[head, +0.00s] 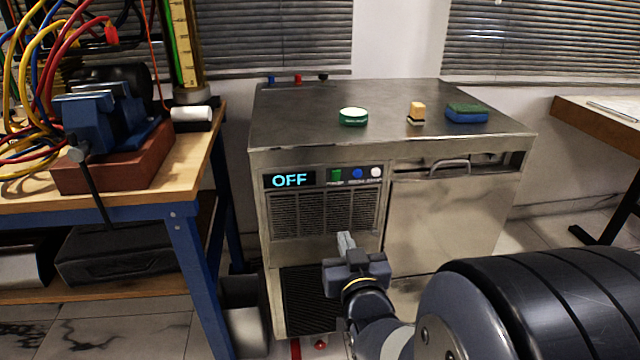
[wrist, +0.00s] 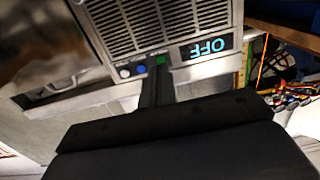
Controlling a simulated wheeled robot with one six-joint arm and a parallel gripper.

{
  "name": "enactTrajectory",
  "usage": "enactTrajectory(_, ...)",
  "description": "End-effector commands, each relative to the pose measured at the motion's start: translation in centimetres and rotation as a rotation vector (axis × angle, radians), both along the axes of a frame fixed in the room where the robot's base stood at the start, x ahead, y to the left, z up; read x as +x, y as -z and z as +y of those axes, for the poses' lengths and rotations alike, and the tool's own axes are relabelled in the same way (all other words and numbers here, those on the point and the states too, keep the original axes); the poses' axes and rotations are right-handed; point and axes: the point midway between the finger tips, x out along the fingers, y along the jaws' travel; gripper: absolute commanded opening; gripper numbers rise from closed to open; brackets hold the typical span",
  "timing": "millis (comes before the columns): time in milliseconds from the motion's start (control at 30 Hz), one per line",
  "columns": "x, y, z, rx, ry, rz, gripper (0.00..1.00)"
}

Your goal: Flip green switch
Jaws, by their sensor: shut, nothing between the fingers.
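The green switch (head: 336,175) sits on the front panel of a metal cabinet, just right of a display (head: 289,180) that reads OFF. A blue button (head: 357,173) and a white button (head: 376,172) are to its right. My gripper (head: 345,241) is shut and empty, below the switch and in front of the cabinet's lower front. In the wrist view the panel appears upside down. There the green switch (wrist: 160,60) shows just beyond the tips of my shut fingers (wrist: 156,84). I cannot tell whether they touch it.
The metal cabinet (head: 440,215) carries a green-rimmed round tin (head: 353,117), a small yellow-topped block (head: 417,113) and a green-blue sponge (head: 466,112) on top. A workbench (head: 190,160) with a blue vise (head: 108,115) and cables stands at left.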

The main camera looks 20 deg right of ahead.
Motion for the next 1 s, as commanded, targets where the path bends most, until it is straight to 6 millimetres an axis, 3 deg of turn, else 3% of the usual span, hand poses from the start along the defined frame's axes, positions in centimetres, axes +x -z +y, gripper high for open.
enactTrajectory(300,-1.0,-2.1,-1.1,-0.048,0.025,-0.183,0.00)
enactTrajectory(733,-1.0,-2.5,-1.2,-0.054,0.025,-0.200,0.00)
enactTrajectory(867,-0.3,-2.6,-1.4,-0.054,0.025,-0.201,0.00)
enactTrajectory(1000,1.6,-2.9,-1.8,-0.053,0.023,-0.200,0.00)
